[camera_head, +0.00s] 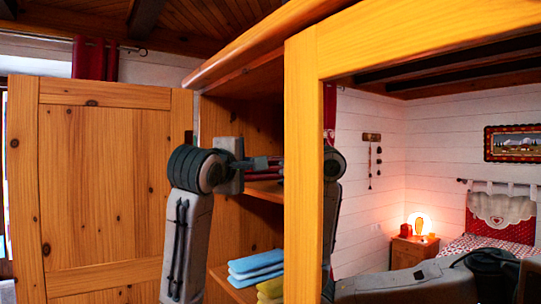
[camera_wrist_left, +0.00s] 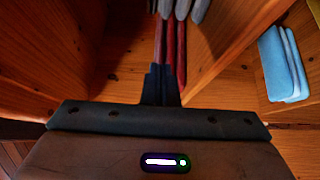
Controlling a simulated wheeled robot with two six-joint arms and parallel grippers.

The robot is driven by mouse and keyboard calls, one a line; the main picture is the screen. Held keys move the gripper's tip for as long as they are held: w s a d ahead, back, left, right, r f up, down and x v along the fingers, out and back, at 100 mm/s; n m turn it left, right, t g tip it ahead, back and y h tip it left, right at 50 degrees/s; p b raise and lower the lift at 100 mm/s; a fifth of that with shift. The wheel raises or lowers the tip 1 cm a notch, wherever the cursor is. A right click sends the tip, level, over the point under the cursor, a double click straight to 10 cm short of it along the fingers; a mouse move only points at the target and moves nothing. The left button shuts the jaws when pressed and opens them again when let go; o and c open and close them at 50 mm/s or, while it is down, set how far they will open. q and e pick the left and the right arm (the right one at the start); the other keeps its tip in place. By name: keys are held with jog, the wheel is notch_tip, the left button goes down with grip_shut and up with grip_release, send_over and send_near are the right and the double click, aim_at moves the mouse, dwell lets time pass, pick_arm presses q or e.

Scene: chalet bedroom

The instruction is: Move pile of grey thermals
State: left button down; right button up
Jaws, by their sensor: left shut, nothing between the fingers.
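My left gripper (camera_head: 268,162) reaches into the open wardrobe at shelf height. In the left wrist view its dark fingers (camera_wrist_left: 161,82) are together, with nothing between them. A grey folded pile (camera_wrist_left: 181,9) shows at the top edge of that view, partly cut off, beyond the fingertips. A red folded pile (camera_wrist_left: 170,48) lies beside it, close to the fingertips; whether they touch it is unclear. In the head view the grey pile cannot be made out. My right gripper is not in view.
A light blue folded pile (camera_head: 256,264) lies on a lower shelf, beside a yellow pile (camera_head: 270,289). The wooden door (camera_head: 105,190) stands open at left. A wooden upright (camera_head: 302,180) borders the opening, close right of my left gripper. A bedside table (camera_head: 413,251) with a lamp shows at right.

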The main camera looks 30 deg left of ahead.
pick_arm(q)
jog(key=p, duration=0.3)
send_near(276, 161)
jog(key=w+a, duration=0.3)
jog(key=shift+a+r, duration=0.2)
jog(key=shift+a, duration=0.1)
jog(key=shift+w+d+p, duration=0.85)
jog(key=shift+w+p, duration=0.25)
jog(key=shift+p, duration=0.1)
jog(key=shift+w+d+f, duration=0.15)
jog(key=shift+w+d, duration=0.15)
jog(key=shift+w, duration=0.1)
jog(key=shift+a+f, duration=0.1)
